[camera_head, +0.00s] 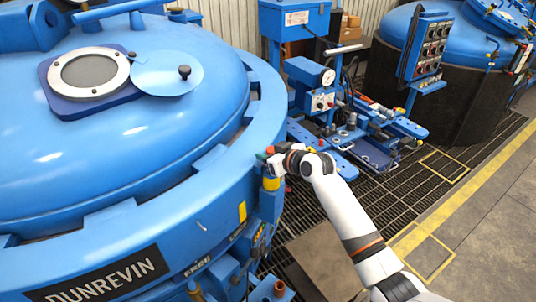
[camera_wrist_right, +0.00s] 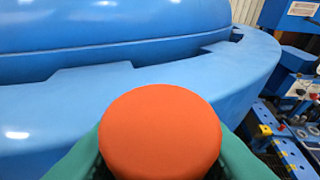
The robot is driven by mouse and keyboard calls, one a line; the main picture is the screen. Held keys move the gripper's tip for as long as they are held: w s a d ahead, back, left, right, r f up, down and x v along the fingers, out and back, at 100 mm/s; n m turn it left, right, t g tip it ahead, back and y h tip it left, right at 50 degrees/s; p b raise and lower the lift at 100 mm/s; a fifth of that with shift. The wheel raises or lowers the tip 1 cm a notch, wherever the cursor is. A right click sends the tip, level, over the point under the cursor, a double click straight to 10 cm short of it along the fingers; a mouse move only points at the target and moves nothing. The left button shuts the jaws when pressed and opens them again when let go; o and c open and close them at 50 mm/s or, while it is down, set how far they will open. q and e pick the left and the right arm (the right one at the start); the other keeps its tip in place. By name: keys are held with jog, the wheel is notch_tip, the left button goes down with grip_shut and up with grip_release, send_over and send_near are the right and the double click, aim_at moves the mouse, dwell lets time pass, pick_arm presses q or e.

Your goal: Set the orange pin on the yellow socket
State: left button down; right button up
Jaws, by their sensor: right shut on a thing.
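The orange pin (camera_wrist_right: 160,135) fills the lower middle of the right wrist view, its round flat top facing the camera. My right gripper is shut on it; green finger parts show on both sides of the pin. In the head view the right gripper (camera_head: 266,157) is at the outer rim of the big blue furnace, with a small bit of the pin (camera_head: 270,150) showing. A yellow band, which looks like the yellow socket (camera_head: 272,184), is just below the gripper. Whether the pin touches the socket is hidden. My left gripper is not in view.
The blue furnace (camera_head: 150,140) with its domed lid fills the left. A blue pump unit with a gauge (camera_head: 327,77) stands behind the gripper. A control panel (camera_head: 424,47) is at the back right. Dark floor grating (camera_head: 400,200) lies right of the furnace.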

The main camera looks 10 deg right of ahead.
jog(key=shift+f+b, duration=0.5)
jog(key=shift+f, duration=0.1)
dwell(0.3)
jog(key=o, duration=0.8)
jog(key=shift+p+v, duration=0.95)
jog(key=p+v, duration=0.6)
jog(key=v, duration=0.3)
jog(key=shift+s, duration=0.1)
